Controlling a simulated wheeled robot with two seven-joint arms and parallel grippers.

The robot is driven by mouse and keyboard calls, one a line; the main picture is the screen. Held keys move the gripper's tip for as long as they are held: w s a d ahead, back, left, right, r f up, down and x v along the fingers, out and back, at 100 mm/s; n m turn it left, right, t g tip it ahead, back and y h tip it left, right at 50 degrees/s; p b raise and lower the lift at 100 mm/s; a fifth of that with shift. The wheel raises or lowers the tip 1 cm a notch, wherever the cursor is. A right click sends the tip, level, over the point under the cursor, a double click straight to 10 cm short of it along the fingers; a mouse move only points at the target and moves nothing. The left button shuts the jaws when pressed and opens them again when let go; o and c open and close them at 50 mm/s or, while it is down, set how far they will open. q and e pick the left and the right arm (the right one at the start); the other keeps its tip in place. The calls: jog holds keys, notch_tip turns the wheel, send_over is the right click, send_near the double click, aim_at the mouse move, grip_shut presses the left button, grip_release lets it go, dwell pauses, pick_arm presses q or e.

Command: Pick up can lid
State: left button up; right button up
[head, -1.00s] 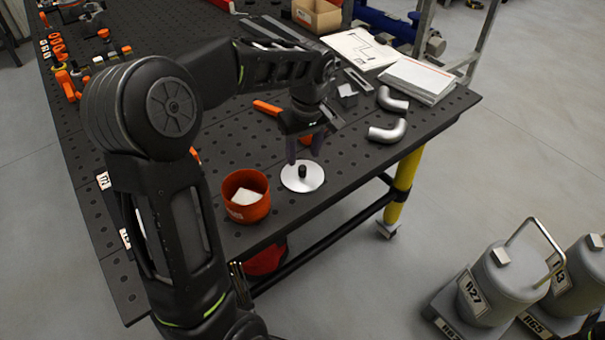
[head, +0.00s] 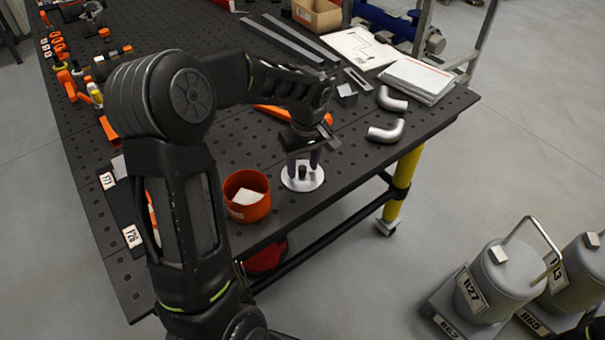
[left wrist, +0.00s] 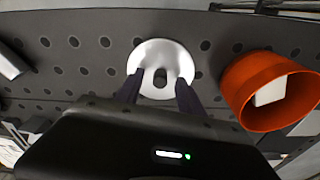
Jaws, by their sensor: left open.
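The can lid (head: 302,183) is a flat light-grey disc with a dark knob (head: 302,172) at its middle. It lies on the black perforated table near its front edge. The lid also shows in the left wrist view (left wrist: 160,52). My left gripper (head: 302,163) is open above the lid, its fingers pointing down on either side of the knob. In the left wrist view the two fingers (left wrist: 160,95) reach over the lid's near part, with the knob between their tips. Whether they touch the lid I cannot tell. My right gripper is not in view.
An orange can (head: 246,205) with a white piece inside stands just left of the lid. Two grey pipe elbows (head: 386,132) lie to the right. Papers (head: 417,78) and steel bars lie farther back. The table's front edge is close to the lid.

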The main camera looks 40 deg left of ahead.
aim_at(303, 168)
pick_arm(q)
jog(key=shift+c, duration=0.6)
grip_shut()
notch_tip(303, 168, up, 10)
jog(key=b, duration=0.1)
jog(key=shift+b, duration=0.35)
jog(key=shift+r, duration=0.1)
dwell(0.5)
